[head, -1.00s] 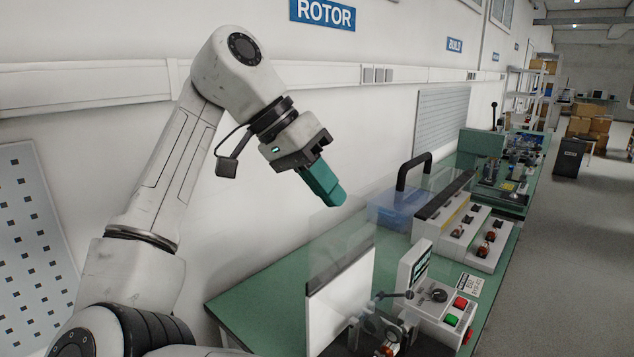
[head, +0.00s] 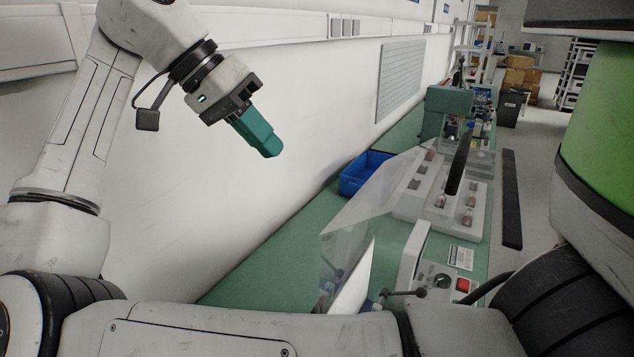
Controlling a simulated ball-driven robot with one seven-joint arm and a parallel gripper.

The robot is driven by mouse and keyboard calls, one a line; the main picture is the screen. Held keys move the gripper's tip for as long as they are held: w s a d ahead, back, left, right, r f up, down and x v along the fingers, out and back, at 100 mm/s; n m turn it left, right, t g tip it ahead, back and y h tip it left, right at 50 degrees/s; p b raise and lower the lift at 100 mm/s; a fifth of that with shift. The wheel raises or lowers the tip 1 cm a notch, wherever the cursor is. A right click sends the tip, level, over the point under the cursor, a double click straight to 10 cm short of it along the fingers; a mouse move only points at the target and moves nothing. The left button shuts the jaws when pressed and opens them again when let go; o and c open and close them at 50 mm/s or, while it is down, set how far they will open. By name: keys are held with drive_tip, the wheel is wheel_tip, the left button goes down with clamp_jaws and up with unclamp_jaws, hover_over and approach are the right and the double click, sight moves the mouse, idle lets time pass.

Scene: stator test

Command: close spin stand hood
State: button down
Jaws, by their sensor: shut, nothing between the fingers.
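The spin stand stands on the green bench at lower right. Its clear hood (head: 375,200) is a see-through panel slanting over the stand, with a black handle (head: 458,165) seen nearly edge-on. The hood's exact tilt is hard to tell. The control box shows a dial and a red button (head: 464,285); its lower part is hidden behind my own arm. My gripper (head: 268,150) has teal fingers, shut and empty. It is in the air, left of the hood and handle in the picture, apart from both.
A blue bin (head: 363,173) sits on the bench by the wall. White switch boxes (head: 468,207) show beyond the hood. A long dark bar (head: 511,205) lies right of them; I cannot tell what it belongs to. The grey aisle floor (head: 535,150) is clear further back.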

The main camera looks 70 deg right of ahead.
drive_tip(key=s+d+f+p, duration=0.1)
drive_tip(key=s+f+p, duration=0.1)
drive_tip(key=s+f, duration=0.5)
drive_tip(key=shift+s+f, duration=0.25)
drive_tip(key=shift+s, duration=0.75)
drive_tip(key=shift+s+d, duration=0.1)
drive_tip(key=shift+d, duration=0.1)
